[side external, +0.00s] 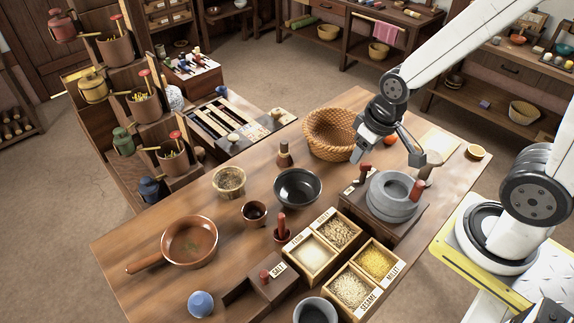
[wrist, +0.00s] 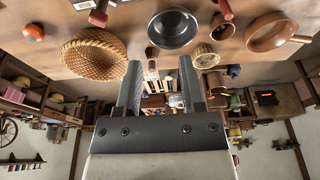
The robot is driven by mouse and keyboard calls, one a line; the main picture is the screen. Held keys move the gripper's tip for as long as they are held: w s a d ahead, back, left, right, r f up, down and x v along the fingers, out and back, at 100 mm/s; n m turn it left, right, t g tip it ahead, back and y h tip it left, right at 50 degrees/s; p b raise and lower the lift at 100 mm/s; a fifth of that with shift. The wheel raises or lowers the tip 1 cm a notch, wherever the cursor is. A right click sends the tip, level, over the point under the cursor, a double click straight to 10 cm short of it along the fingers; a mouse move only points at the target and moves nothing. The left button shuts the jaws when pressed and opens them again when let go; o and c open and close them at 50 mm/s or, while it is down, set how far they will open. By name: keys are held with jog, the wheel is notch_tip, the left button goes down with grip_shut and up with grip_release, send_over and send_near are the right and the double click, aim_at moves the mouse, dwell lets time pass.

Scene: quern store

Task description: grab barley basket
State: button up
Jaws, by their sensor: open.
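A large tan woven basket (side external: 322,138) stands upright and looks empty on the wooden table, left of my gripper. It also shows at upper left in the wrist view (wrist: 92,58). A smaller round woven basket (side external: 229,182) with pale contents stands farther left on the table; in the wrist view it (wrist: 205,57) is right of the dark bowl. I cannot read a label on either basket. My gripper (side external: 380,145) is above the table, beside the large basket's right side. In the wrist view its two fingers (wrist: 161,68) are apart with nothing between them.
A grey stone quern (side external: 395,197) stands below my gripper. A dark bowl (side external: 298,189), a brown pan (side external: 189,244) and grain boxes (side external: 310,259) share the table. An orange-red ball (side external: 390,138) lies near the gripper. Bare table shows at the left front.

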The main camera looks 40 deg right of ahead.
jog(key=w+a+f+n+g+h, duration=0.1)
jog(key=w+f+n+h, duration=0.4)
jog(key=w+n, duration=0.55)
jog(key=n+t, duration=1.1)
jog(key=n, duration=1.3)
send_near(216, 186)
jog(key=shift+w+d+y, duration=0.4)
jog(key=shift+w+d, duration=0.3)
jog(key=shift+d, duration=0.3)
jog(key=shift+a+f+n, duration=0.25)
jog(key=shift+a, duration=0.25)
jog(key=shift+x, duration=1.35)
jog(key=shift+w, duration=0.15)
jog(key=shift+x, duration=2.45)
